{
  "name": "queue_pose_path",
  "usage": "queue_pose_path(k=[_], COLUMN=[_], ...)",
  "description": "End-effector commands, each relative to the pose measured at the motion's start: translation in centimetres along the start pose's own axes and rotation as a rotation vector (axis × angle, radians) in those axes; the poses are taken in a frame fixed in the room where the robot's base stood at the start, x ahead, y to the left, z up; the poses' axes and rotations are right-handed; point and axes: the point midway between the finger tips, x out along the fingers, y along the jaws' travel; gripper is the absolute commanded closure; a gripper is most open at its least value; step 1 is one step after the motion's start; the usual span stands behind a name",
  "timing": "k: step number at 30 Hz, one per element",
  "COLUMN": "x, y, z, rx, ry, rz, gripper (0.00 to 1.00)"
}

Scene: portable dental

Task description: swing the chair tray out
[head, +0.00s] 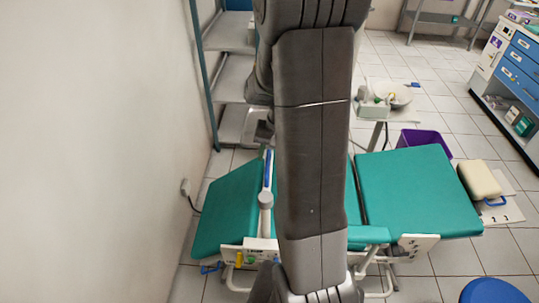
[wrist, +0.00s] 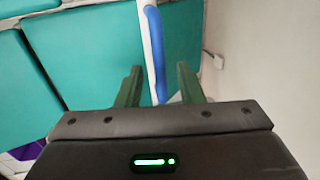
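The teal dental chair (head: 420,190) lies flat across the head view, its middle hidden behind my arm. A white bar with a blue handle (head: 267,168) stands out over the chair, just left of my arm; I cannot tell how much of it is the tray itself. In the wrist view the blue handle (wrist: 156,50) runs along a white edge (wrist: 146,45), with teal cushions to the left. My gripper (wrist: 158,78) is open, its two green fingers on either side of the handle's lower end. I cannot tell whether they touch it. My gripper is hidden in the head view.
A plain wall (head: 90,150) stands close on the left. Shelves (head: 222,80) are behind the chair. A purple bin (head: 428,140), a beige cushion (head: 480,179) and a blue drawer cabinet (head: 520,70) are at right. A blue round seat (head: 493,291) is at front right.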

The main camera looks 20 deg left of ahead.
Motion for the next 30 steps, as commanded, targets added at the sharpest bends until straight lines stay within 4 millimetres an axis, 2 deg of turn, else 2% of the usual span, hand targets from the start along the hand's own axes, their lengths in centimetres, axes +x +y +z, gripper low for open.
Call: queue_pose_path(k=[4,12,18,30], x=[0.78,0.89,0.86,0.96], y=[0.01,0.0,0.0,-0.31], z=[0.05,0.02,0.01,-0.02], rx=[0.001,0.0,0.0,-0.031], ry=[-0.001,0.0,0.0,-0.006], rz=[0.0,0.0,0.0,0.0], gripper=[0.66,0.66,1.0,1.0])
